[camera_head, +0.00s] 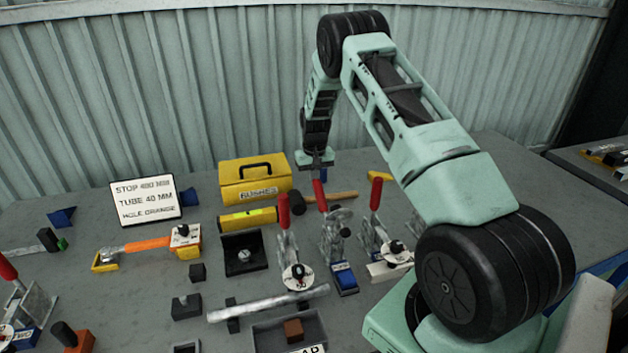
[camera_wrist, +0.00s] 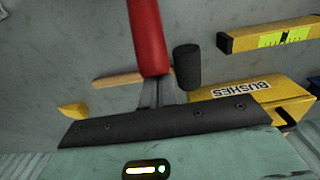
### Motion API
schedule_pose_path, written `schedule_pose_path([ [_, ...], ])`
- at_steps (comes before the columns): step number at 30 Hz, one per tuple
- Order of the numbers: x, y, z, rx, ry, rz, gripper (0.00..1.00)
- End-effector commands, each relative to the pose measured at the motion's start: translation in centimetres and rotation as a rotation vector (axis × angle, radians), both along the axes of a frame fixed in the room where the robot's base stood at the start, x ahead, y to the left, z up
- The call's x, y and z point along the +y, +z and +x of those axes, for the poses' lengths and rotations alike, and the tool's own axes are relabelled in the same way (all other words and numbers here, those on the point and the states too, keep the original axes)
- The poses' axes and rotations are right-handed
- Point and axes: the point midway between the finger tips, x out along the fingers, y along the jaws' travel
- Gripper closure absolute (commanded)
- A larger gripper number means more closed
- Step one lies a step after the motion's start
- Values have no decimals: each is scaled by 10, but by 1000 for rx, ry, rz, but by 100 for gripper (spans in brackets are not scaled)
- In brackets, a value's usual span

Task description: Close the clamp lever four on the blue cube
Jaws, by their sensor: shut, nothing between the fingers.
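A toggle clamp (camera_head: 333,235) with an upright red lever (camera_head: 320,195) stands near the middle of the bench in the head view. A blue block (camera_head: 343,278) with a small, unreadable label sits at its front. My gripper (camera_head: 317,165) is shut and empty, pointing down just above and behind that lever's top. In the wrist view a red lever (camera_wrist: 148,38) shows close to the dark edge of my gripper (camera_wrist: 165,121). I cannot tell whether they touch. The fingertips are hard to make out.
Red-levered clamps stand close on the left (camera_head: 283,212) and right (camera_head: 375,195). A yellow bushes box (camera_head: 240,185), a yellow level (camera_head: 248,217) and a hammer (camera_head: 330,196) lie behind. A metal tube (camera_head: 268,303) lies in front. Another clamp (camera_head: 35,300) stands far left.

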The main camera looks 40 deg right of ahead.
Motion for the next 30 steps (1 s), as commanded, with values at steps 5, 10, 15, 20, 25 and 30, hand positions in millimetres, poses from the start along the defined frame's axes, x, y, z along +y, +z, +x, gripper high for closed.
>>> schedule_pose_path([
  [5,6,4,-11,19,0,9,100],
  [10,9,11,-17,19,0,9,100],
  [15,11,19,-22,14,0,7,100],
  [20,12,23,-25,13,0,6,100],
  [25,12,24,-25,11,0,5,100],
  [30,12,24,-25,10,0,5,100],
])
